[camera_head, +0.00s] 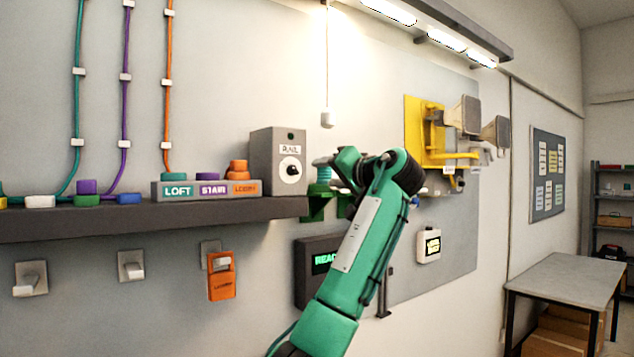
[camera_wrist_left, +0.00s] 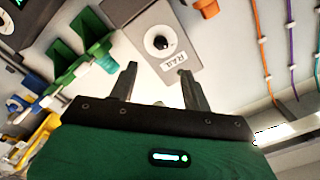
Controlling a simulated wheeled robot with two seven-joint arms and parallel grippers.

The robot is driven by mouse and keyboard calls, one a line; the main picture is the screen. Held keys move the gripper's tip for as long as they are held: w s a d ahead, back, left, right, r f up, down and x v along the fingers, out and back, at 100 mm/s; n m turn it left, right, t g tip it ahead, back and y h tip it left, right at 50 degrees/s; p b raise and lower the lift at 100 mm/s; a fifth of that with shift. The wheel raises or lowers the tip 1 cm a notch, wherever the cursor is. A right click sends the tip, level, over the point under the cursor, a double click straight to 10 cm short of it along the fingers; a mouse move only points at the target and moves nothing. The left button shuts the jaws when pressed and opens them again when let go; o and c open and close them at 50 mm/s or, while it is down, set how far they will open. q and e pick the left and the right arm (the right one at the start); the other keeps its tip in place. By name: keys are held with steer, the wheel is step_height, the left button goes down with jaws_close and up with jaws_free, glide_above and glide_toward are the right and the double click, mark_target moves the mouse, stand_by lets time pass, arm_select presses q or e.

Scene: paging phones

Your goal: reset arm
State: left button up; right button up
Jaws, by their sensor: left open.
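My left arm is green and rises from the bottom middle of the head view, its wrist bent near the right end of the dark shelf. The gripper's fingers are mostly hidden behind the wrist there. In the left wrist view my left gripper (camera_wrist_left: 157,85) shows two dark fingers spread apart with nothing between them. A grey box labelled RAIL (camera_head: 278,162), with a black knob, stands on the shelf; it also shows beyond the fingertips in the left wrist view (camera_wrist_left: 150,28). My right gripper is in neither view.
The dark shelf (camera_head: 120,222) carries a LOFT, STAIR and LOBBY block (camera_head: 205,190). Green brackets (camera_head: 318,203), a dark display (camera_head: 312,262) and a yellow wall unit (camera_head: 425,130) are near my arm. A grey table (camera_head: 565,280) stands right.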

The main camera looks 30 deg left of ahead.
arm_select(q)
steer(key=shift+s+d, duration=0.2)
steer(key=shift+d, duration=0.3)
